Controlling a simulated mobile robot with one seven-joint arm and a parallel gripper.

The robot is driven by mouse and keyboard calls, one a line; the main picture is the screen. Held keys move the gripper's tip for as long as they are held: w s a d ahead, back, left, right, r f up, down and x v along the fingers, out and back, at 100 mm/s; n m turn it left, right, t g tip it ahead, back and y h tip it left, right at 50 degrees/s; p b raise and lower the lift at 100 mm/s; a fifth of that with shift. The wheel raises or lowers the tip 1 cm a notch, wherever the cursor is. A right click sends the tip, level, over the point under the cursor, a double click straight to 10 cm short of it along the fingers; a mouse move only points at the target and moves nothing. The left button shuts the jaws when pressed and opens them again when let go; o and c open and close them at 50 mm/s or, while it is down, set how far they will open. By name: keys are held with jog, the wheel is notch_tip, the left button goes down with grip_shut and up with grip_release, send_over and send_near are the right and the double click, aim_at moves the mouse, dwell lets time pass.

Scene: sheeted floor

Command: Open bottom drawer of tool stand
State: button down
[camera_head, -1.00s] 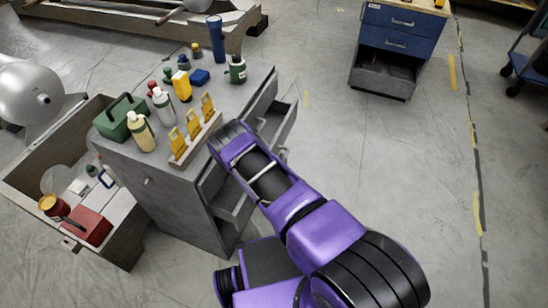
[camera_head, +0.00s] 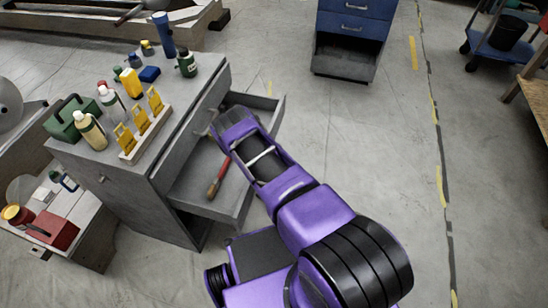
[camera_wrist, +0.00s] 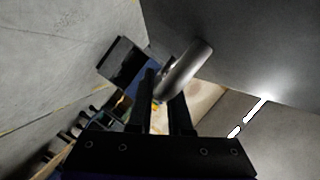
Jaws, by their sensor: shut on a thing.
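The grey tool stand (camera_head: 125,195) stands left of my arm, tools on its top. A wide drawer (camera_head: 206,203) in its right-hand side is pulled out and shows its inside. A brush with a red handle (camera_head: 219,176) lies in it. My arm reaches over this drawer and hides part of its front. In the wrist view my gripper (camera_wrist: 163,92) is shut on a rounded metal handle (camera_wrist: 187,68). The fingertips are hidden in the head view. I cannot tell for certain from the pictures which level this drawer is.
A blue-fronted cabinet (camera_head: 352,28) with an open lower compartment stands at the back. A grey crate with a red box (camera_head: 50,230) is left of the stand. A blue cart (camera_head: 495,45) is at the far right. The floor right of my arm is clear.

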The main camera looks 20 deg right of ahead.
jog(key=shift+s+d, duration=0.25)
jog(key=shift+d, duration=0.05)
jog(key=c, duration=0.8)
grip_release()
jog(key=shift+c, duration=0.2)
jog(key=shift+s, duration=0.1)
jog(key=p+v, duration=0.1)
jog(key=v, duration=0.6)
jog(key=shift+s, duration=0.1)
